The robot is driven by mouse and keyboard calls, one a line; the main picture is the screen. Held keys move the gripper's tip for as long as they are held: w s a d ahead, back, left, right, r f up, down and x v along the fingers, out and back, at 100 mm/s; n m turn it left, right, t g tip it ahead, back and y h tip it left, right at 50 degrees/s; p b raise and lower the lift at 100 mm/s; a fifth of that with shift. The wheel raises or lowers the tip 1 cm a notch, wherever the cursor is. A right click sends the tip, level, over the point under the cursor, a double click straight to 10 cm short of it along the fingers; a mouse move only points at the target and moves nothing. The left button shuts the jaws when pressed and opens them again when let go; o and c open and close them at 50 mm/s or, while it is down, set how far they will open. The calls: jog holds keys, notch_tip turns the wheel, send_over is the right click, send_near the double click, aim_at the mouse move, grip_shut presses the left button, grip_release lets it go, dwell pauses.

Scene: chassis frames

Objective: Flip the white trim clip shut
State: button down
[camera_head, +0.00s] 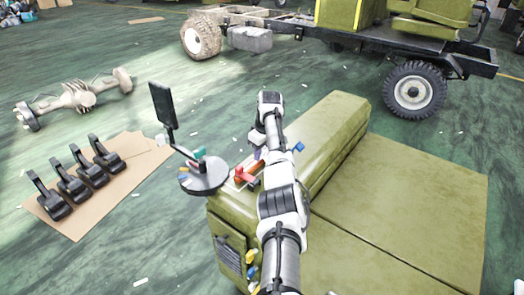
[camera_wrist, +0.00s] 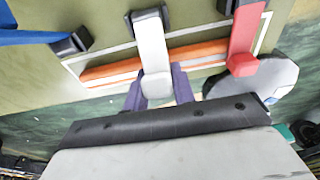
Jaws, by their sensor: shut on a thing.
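The white trim clip (camera_wrist: 152,45) shows in the wrist view. It runs from a dark hinge block (camera_wrist: 148,16) across an orange strip (camera_wrist: 108,73), and its rounded end lies between the two purple fingers of my gripper (camera_wrist: 157,90). My gripper is shut on that end. How far the clip is from fully closed I cannot tell.
A red clip (camera_wrist: 243,40) crosses the strip at right; a blue clip (camera_wrist: 35,38) points left. A round grey tray (camera_head: 205,178) with a dark upright panel (camera_head: 162,105) stands left of the green hood (camera_head: 320,140). Several black pedals (camera_head: 75,185) lie on cardboard.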

jog(key=shift+a+f+h, duration=0.1)
jog(key=shift+f+h, duration=0.15)
jog(key=shift+h, duration=0.05)
dwell(0.5)
jog(key=c, duration=1.2)
grip_release()
jog(key=shift+o, duration=0.2)
notch_tip(320, 180, up, 14)
jog(key=b, duration=0.2)
jog(key=shift+s+d, duration=0.3)
jog(key=shift+d, duration=0.15)
jog(key=shift+f, duration=0.1)
